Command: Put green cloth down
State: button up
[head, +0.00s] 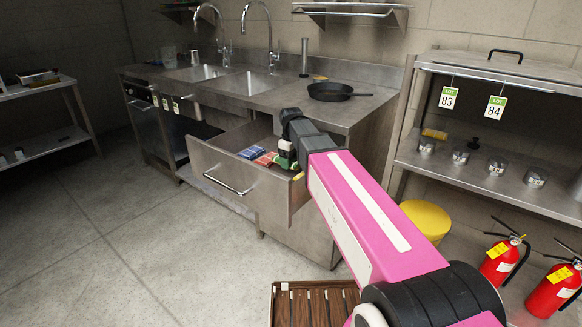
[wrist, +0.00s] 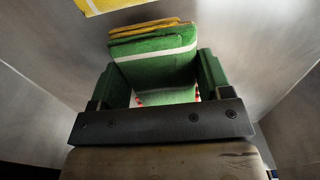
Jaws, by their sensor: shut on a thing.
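The green cloth (wrist: 158,68), folded with a white stripe, sits between the fingers of my gripper (wrist: 157,78) in the wrist view. The gripper is shut on it. In the head view my gripper (head: 288,152) is down at the right end of the open steel drawer (head: 232,173), and green shows by its fingers. Blue cloth (head: 252,153) and red cloth (head: 266,159) lie in the drawer to its left. A yellow-orange layer (wrist: 150,27) shows just behind the green cloth. Whether the green cloth touches the drawer floor cannot be told.
The steel counter (head: 262,103) above the drawer holds a black pan (head: 330,91) and sinks. A steel shelf (head: 480,178) with pots stands right. A yellow round bin (head: 427,218), red extinguishers (head: 500,262) and a slatted brown crate (head: 312,285) are nearby. The floor at left is clear.

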aim_at(291, 160)
jog(key=shift+f, duration=1.4)
jog(key=shift+f, duration=0.15)
jog(key=o, duration=0.9)
notch_tip(291, 160, up, 12)
jog(key=shift+r, duration=0.15)
jog(key=shift+s, duration=0.1)
